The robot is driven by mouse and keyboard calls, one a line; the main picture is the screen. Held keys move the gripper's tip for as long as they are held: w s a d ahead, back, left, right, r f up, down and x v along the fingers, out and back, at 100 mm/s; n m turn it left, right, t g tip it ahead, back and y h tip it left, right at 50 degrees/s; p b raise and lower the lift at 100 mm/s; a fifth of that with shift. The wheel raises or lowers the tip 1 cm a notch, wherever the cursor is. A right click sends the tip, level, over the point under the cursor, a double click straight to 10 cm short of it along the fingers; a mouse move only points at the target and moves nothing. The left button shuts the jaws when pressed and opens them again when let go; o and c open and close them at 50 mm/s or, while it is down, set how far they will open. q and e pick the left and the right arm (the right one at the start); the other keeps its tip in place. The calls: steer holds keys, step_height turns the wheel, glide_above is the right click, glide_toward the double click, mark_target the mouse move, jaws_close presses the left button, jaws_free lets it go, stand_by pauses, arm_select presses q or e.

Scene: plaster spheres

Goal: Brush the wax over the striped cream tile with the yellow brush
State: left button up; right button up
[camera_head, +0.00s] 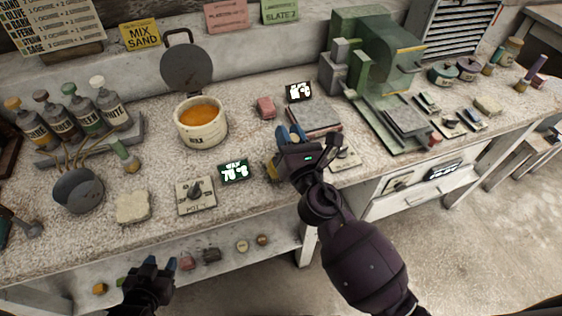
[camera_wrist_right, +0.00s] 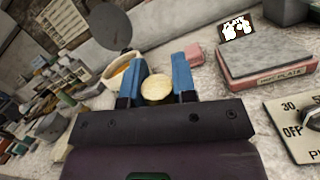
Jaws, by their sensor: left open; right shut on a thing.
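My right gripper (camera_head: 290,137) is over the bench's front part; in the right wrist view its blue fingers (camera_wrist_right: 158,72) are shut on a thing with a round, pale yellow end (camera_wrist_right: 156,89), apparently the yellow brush. A bit of yellow (camera_head: 271,167) shows beside that gripper in the head view; the bristles are hidden. The white wax pot (camera_head: 202,136) holds orange wax (camera_head: 201,114), left of the right gripper. It also shows in the right wrist view (camera_wrist_right: 115,65). My left gripper (camera_head: 158,268) is open and empty, low before the bench. I cannot make out the striped cream tile.
A grey-topped hot plate (camera_head: 315,118) lies beyond my right gripper, with a red block (camera_head: 265,107) to its left. A WAX display (camera_head: 234,172) and a POT dial (camera_head: 196,195) sit at the front. A green machine (camera_head: 375,65) stands right; bottles (camera_head: 75,120) stand left.

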arm_select(q)
steer(key=shift+w, duration=0.2)
steer(key=shift+s+f+b, duration=0.5)
steer(key=shift+s+f, duration=0.25)
steer(key=shift+f, duration=0.25)
arm_select(e)
steer(key=w, duration=0.2)
steer(key=w+a+f, duration=0.1)
arm_select(q)
steer(key=shift+w+r, duration=0.1)
steer(key=shift+w, duration=0.05)
steer(key=shift+w+r, duration=0.1)
steer(key=shift+w, duration=0.25)
arm_select(e)
steer(key=shift+f, duration=0.15)
arm_select(q)
steer(key=shift+s+f, duration=0.15)
steer(key=shift+f, duration=0.15)
arm_select(e)
steer(key=shift+s+f, duration=0.1)
